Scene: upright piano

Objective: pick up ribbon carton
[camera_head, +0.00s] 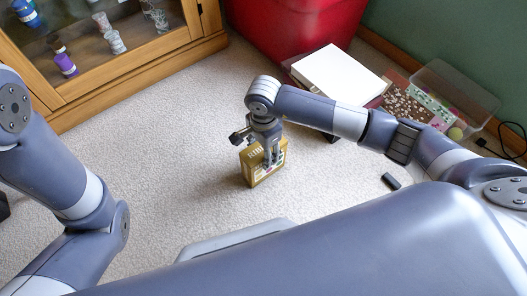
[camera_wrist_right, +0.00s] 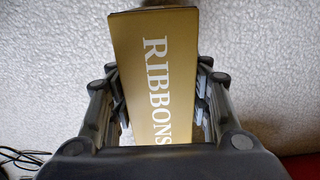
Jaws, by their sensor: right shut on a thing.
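The ribbon carton (camera_head: 254,169) is a small gold box standing upright on the carpet in the middle of the head view. In the right wrist view the carton (camera_wrist_right: 160,75) shows its gold face with "RIBBONS" in white letters. My right gripper (camera_head: 270,152) comes down on it from above. Its fingers (camera_wrist_right: 160,105) lie along both sides of the carton, shut on it. I cannot tell whether the carton's base touches the carpet. My left arm shows at the left of the head view, but its gripper is out of view.
A glass-fronted wooden cabinet (camera_head: 140,72) stands at the upper left. A red container (camera_head: 290,28), a white box (camera_head: 338,74) and a clear plastic bin (camera_head: 455,90) are at the upper right. A small dark object (camera_head: 391,181) lies on the carpet. Carpet left of the carton is clear.

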